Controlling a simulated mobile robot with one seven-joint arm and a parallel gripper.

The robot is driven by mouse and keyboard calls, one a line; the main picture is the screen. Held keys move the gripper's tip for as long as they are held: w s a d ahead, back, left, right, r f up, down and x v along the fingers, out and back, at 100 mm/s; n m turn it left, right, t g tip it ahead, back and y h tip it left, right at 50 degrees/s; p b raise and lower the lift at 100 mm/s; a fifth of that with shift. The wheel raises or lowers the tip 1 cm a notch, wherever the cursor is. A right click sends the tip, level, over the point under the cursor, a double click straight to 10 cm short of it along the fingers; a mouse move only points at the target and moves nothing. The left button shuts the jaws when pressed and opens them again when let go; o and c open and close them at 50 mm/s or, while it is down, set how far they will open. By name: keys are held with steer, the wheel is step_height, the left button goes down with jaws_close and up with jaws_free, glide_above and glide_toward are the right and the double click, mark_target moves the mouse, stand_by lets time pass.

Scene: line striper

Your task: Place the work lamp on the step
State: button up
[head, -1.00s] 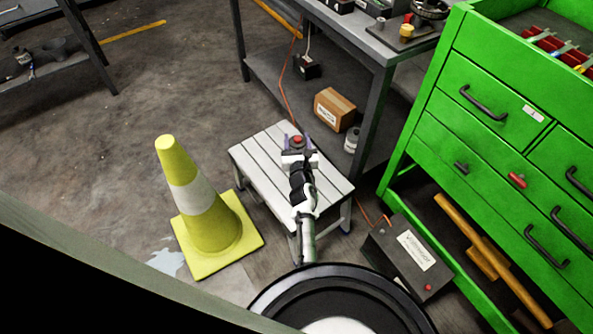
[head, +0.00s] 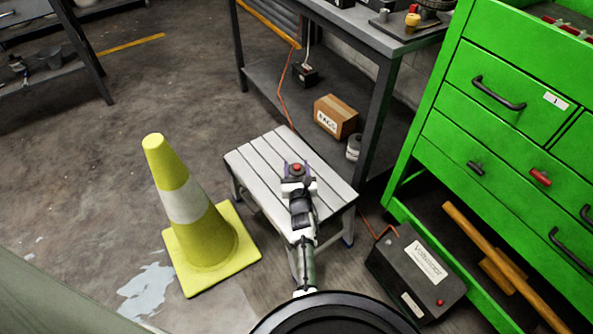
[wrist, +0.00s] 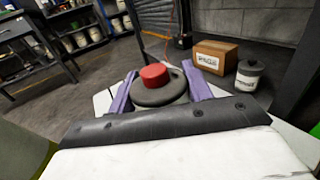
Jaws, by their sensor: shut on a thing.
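The step (head: 262,157) is a low slatted grey-white stool standing on the floor between the cone and the workbench. My gripper (head: 297,172) is over the step in the head view, shut on a small dark round thing with a red top, which I take to be the work lamp (wrist: 157,84). In the wrist view its purple fingers stand on either side of the lamp. The lamp's lower part is hidden by my gripper. I cannot tell whether the lamp touches the step.
A yellow cone (head: 190,215) with a white band stands left of the step. A workbench (head: 372,120) with a cardboard box (head: 336,117) on its lower shelf is behind. A green drawer cabinet (head: 440,135) and a dark battery box (head: 415,268) are at right.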

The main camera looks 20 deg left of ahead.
steer(key=shift+r, duration=0.15)
steer(key=shift+f+b, duration=0.25)
steer(key=shift+b, duration=0.05)
steer(key=o, duration=1.5)
steer(key=shift+r, duration=0.15)
steer(key=shift+r+p, duration=0.15)
steer(key=shift+p, duration=0.35)
steer(key=p+v, duration=0.2)
steer(key=v, duration=1)
steer(key=shift+d+p, duration=0.1)
steer(key=shift+p, duration=0.3)
